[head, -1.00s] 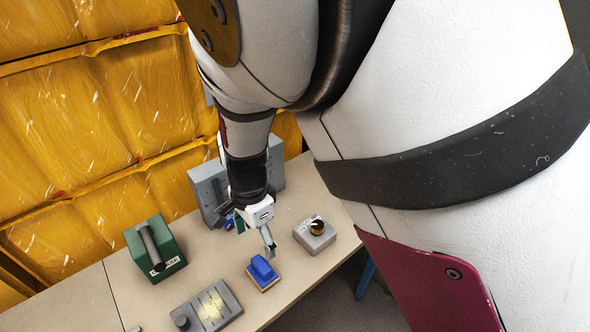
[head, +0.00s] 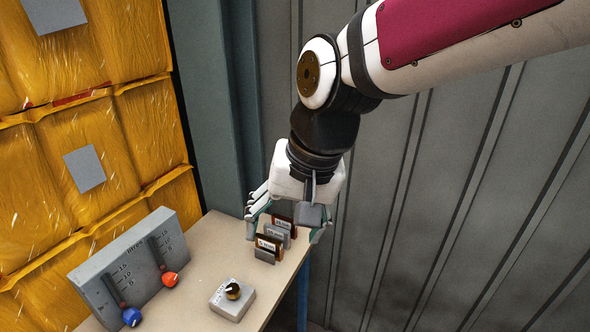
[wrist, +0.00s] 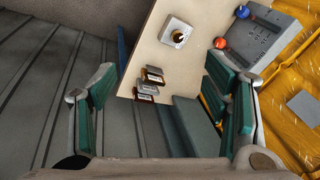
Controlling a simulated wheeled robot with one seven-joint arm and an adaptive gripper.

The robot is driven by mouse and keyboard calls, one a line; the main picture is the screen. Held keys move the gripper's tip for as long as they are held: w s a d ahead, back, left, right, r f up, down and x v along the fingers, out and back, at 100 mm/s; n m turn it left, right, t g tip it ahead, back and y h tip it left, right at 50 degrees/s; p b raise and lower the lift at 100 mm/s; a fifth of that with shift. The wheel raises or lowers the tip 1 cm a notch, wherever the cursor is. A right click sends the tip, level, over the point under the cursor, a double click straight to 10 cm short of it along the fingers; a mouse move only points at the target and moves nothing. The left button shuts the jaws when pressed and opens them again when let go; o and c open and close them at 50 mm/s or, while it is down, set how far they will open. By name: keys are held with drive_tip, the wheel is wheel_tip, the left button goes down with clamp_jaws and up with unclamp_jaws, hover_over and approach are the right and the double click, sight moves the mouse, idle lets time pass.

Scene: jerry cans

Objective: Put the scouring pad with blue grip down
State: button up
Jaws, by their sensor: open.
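The scouring pad with the blue grip is in neither current view; the head view a second ago had it lying on the table. My gripper (head: 286,226) is at the table's far end in the head view, its fingers spread wide. In the wrist view my gripper (wrist: 165,105) is also open, with nothing held between its green-lined fingers. Small upright labelled plates (head: 277,238) stand on the table beneath or beyond it; the exact gap cannot be told. They also show in the wrist view (wrist: 150,84).
A grey box with a dark knob (head: 232,298) sits on the table (head: 205,262). A grey gauge panel (head: 128,262) with a red knob (head: 169,279) and a blue knob (head: 131,317) stands at left. Yellow padded wall is left, grey corrugated wall (head: 450,210) right.

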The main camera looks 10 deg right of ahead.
drive_tip(key=s+d+r+n+t+h, duration=0.2)
drive_tip(key=s+d+r+n, duration=0.1)
drive_tip(key=s+d, duration=0.6)
drive_tip(key=shift+s+d+r+t, duration=0.25)
drive_tip(key=shift+d+r+t, duration=0.2)
drive_tip(key=shift+d, duration=0.5)
drive_tip(key=shift+c, duration=0.6)
